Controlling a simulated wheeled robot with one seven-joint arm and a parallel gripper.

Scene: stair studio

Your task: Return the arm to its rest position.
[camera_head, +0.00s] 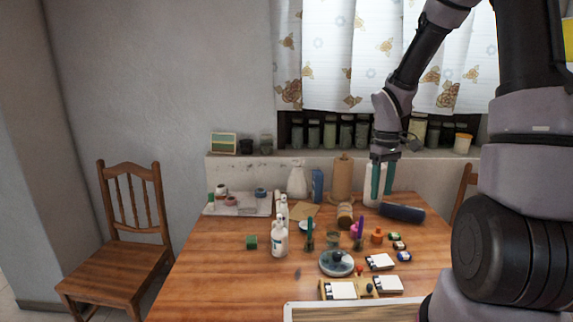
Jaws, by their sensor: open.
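My arm rises at the right of the head view and bends over the table. My gripper (383,178) hangs down at the end of it, fingers pointing down, over the back right part of the wooden table (210,262). Its two teal fingers are apart, and nothing shows held between them. A white cylinder (370,190) stands behind or beside the fingers; I cannot tell whether they touch it. A dark blue roll (402,213) lies on the table just below and right of the gripper.
White bottles (279,238), a plate (336,263), small jars and white cards (380,262) crowd the table's middle and right. The table's left front is clear. A wooden chair (128,230) stands at left. A ledge with several jars (346,131) runs behind, below a curtain (345,60).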

